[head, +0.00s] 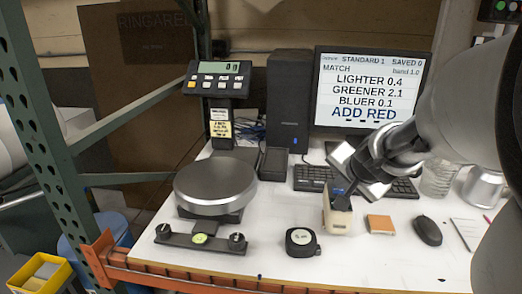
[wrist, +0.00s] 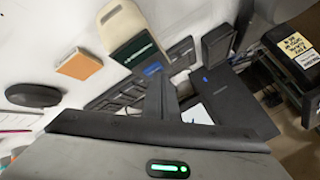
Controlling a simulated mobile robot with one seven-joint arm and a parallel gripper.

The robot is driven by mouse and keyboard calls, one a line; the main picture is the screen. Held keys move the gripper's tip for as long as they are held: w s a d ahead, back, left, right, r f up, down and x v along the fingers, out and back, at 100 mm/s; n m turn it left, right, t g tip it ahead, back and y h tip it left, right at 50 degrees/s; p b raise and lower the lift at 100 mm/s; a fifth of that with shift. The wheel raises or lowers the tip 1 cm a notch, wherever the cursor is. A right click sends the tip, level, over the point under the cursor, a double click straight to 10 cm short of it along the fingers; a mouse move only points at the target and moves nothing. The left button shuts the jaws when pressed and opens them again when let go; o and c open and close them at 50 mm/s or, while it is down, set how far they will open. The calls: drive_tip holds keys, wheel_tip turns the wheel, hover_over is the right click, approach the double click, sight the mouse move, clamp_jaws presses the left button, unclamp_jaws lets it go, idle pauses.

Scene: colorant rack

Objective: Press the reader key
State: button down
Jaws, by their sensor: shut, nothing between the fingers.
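The reader, a small cream device (head: 338,219), stands on the white bench in front of the keyboard. In the wrist view the reader (wrist: 122,24) shows a dark green face and a small blue patch, perhaps its key (wrist: 152,69), beside my fingertips. My gripper (head: 342,202) is shut and empty, its dark fingers pointing down at the reader's top. In the wrist view my gripper's fingers (wrist: 163,82) are together. I cannot tell whether they touch the reader. The monitor (head: 368,90) reads "LIGHTER 0.4, GREENER 2.1, BLUER 0.1, ADD RED" and "SAVED 0".
An orange block (head: 380,224) and a black mouse (head: 427,230) lie right of the reader. The keyboard (head: 312,177) lies behind.

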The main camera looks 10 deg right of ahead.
drive_tip(key=shift+r, duration=0.1)
drive_tip(key=shift+r+p, duration=0.65)
drive_tip(key=shift+p, duration=0.05)
wheel_tip(320, 180, up, 5)
drive_tip(key=p, duration=0.4)
drive_tip(key=shift+p, duration=0.35)
idle(0.4)
